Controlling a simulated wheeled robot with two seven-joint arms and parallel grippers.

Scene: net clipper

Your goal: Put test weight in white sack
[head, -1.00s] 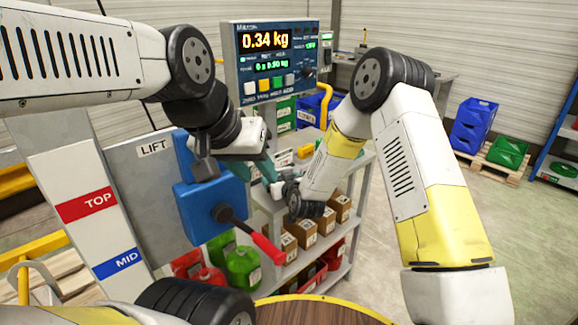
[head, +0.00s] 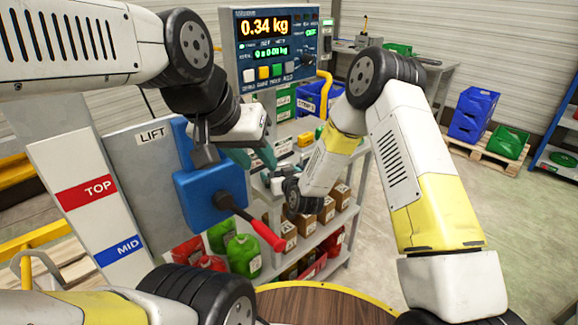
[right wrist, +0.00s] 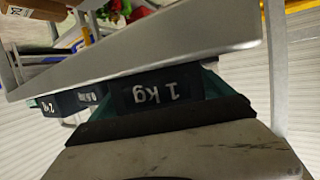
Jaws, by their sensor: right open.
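In the right wrist view, a dark test weight (right wrist: 157,92) marked "1 kg" sits upside down in the picture, under a grey metal edge. Other dark marked weights (right wrist: 73,102) stand to its left. My right gripper (right wrist: 160,112) is open, with teal parts close by the 1 kg weight; I cannot tell whether they touch it. In the head view my right gripper is mostly hidden behind its black wrist. My left gripper (head: 262,157) shows teal fingers beside the shelf unit, partly covered; its jaw state is unclear. I cannot make out a white sack.
A scale display (head: 277,45) reads 0.34 kg. A blue lever box with a red handle (head: 262,235) stands at the lift panel (head: 150,190), in front of the shelf unit. The shelves hold brown boxes (head: 307,225) and green jugs (head: 243,254). Open floor lies at right.

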